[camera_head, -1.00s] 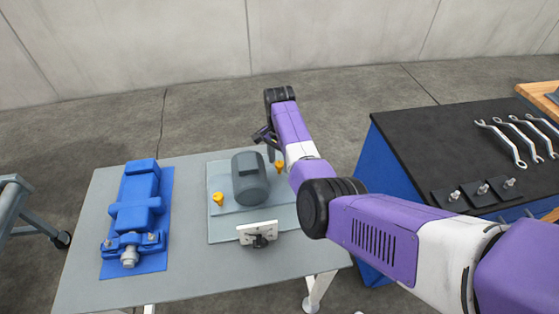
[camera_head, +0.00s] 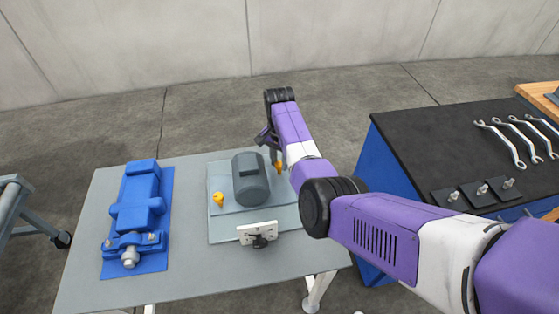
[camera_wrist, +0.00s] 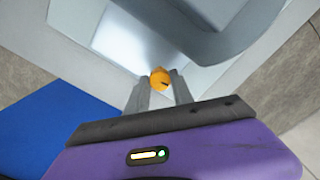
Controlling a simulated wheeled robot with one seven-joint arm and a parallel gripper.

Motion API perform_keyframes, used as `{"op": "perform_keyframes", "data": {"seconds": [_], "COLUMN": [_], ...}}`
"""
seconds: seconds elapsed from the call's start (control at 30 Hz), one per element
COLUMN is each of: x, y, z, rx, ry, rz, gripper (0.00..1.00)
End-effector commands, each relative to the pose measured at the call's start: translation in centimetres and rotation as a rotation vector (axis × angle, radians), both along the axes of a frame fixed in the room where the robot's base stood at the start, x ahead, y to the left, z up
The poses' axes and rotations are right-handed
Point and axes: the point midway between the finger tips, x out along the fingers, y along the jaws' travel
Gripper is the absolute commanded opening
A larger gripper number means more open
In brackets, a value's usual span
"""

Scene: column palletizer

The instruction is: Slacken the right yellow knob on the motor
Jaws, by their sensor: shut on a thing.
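The grey motor (camera_head: 250,178) stands on a pale plate on the grey table. The right yellow knob (camera_head: 278,167) is at the motor's right side, partly hidden by my arm. The wrist view shows this knob (camera_wrist: 159,79) between the tips of my gripper (camera_wrist: 160,88), which is shut on it. In the head view my gripper (camera_head: 275,155) reaches down beside the motor. The left yellow knob (camera_head: 217,199) stands free on the motor's other side.
A white block with a black knob (camera_head: 258,234) sits in front of the motor. A blue pump-like unit (camera_head: 136,215) lies on the table's left. A black-topped bench (camera_head: 430,135) with wrenches (camera_head: 505,140) and studs stands on the right.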

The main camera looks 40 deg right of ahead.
Motion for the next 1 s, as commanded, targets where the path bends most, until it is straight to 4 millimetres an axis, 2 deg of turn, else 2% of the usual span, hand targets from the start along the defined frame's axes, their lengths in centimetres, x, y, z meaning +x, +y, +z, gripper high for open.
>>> {"op": "perform_keyframes", "data": {"seconds": [1.0], "x": [0.05], "y": [-0.11], "z": [0.15], "rx": [-0.001], "ry": [-0.001], "rz": [0.945], "gripper": [0.00]}}
